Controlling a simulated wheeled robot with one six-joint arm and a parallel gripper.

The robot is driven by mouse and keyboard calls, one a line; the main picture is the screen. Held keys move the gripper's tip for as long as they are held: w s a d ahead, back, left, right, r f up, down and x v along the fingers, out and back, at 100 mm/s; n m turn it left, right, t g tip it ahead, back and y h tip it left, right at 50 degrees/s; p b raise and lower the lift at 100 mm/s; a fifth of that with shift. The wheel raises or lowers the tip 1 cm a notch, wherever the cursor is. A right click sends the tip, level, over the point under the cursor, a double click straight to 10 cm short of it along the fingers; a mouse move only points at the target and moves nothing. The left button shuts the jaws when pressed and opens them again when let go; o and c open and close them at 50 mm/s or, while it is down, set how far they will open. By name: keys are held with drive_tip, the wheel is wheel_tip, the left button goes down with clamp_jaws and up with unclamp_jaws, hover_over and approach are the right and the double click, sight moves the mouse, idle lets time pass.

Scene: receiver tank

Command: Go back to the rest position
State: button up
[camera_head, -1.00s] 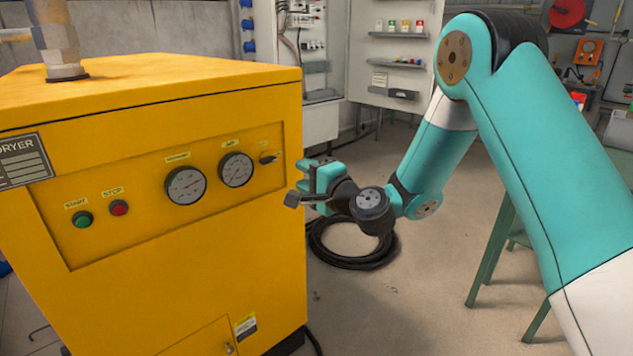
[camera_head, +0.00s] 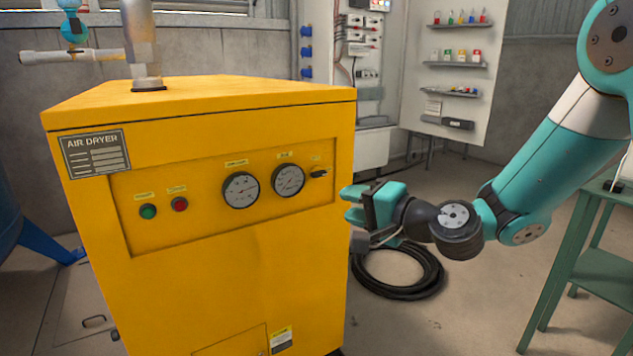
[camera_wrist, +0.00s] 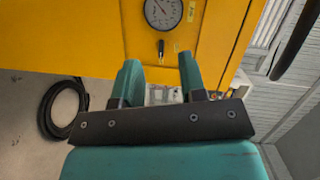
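My gripper (camera_head: 352,205) is at the right front of the yellow air dryer (camera_head: 220,270), beside its right edge. In the wrist view my gripper (camera_wrist: 160,75) shows two teal fingers standing apart with nothing between them. The dryer panel carries a green button (camera_head: 148,211), a red button (camera_head: 179,204), two round gauges (camera_head: 241,190) (camera_head: 288,180) and a small black switch (camera_head: 319,174). In the wrist view the switch (camera_wrist: 161,48) and one gauge (camera_wrist: 162,12) lie just beyond the fingertips. I cannot tell whether anything touches the dryer.
A coiled black hose (camera_head: 400,287) lies on the floor below my gripper. A green table (camera_head: 598,270) stands at the right. Bare floor (camera_head: 460,310) lies between the dryer and table.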

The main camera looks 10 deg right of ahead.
drive_tip(key=s+a+n+g, duration=0.2)
drive_tip(key=s+n+g, duration=0.25)
drive_tip(key=s, duration=0.25)
drive_tip(key=s+a+n+g, duration=0.3)
drive_tip(key=s+n+g, duration=0.15)
drive_tip(key=s, duration=0.35)
drive_tip(key=s+d+n+g+h, duration=0.2)
drive_tip(key=s+d+n+h, duration=0.15)
drive_tip(key=s, duration=0.35)
drive_tip(key=s+d+n+g+h, duration=0.2)
drive_tip(key=s+d+h, duration=0.15)
drive_tip(key=s, duration=0.45)
wheel_tip(320, 180, up, 24)
drive_tip(key=p, duration=2.5)
drive_tip(key=shift+w+d+r+y, duration=0.2)
drive_tip(key=shift+w+y, duration=0.1)
drive_tip(key=shift+w, duration=0.05)
